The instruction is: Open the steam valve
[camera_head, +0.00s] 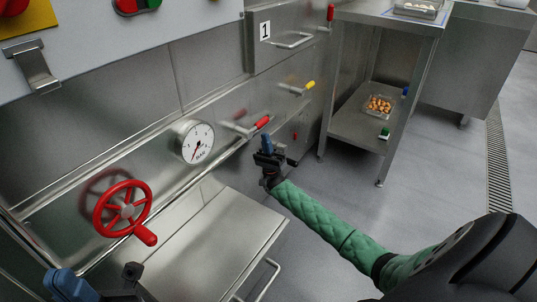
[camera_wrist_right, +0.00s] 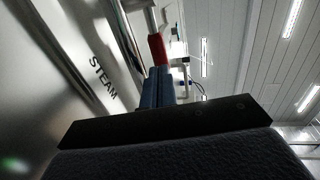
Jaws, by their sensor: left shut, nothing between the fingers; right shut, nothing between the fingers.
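A lever valve with a red grip (camera_head: 262,122) sticks out from the steel machine front. The red grip also shows in the right wrist view (camera_wrist_right: 157,48), beside a panel lettered STEAM (camera_wrist_right: 103,78). My right gripper (camera_head: 267,143) is shut and empty, with its blue fingers upright just below the red grip's end. In the right wrist view the fingers (camera_wrist_right: 157,88) point at the grip and overlap its near end; I cannot tell whether they touch. My left gripper (camera_head: 68,284) is at the bottom left, partly cut off, shut and empty.
A red handwheel (camera_head: 122,208) and a pressure gauge (camera_head: 195,142) are on the machine front. A yellow-gripped lever (camera_head: 309,85) is farther along. A steel shelf (camera_head: 215,235) juts out below. A steel table (camera_head: 358,135) stands behind; the floor to the right is clear.

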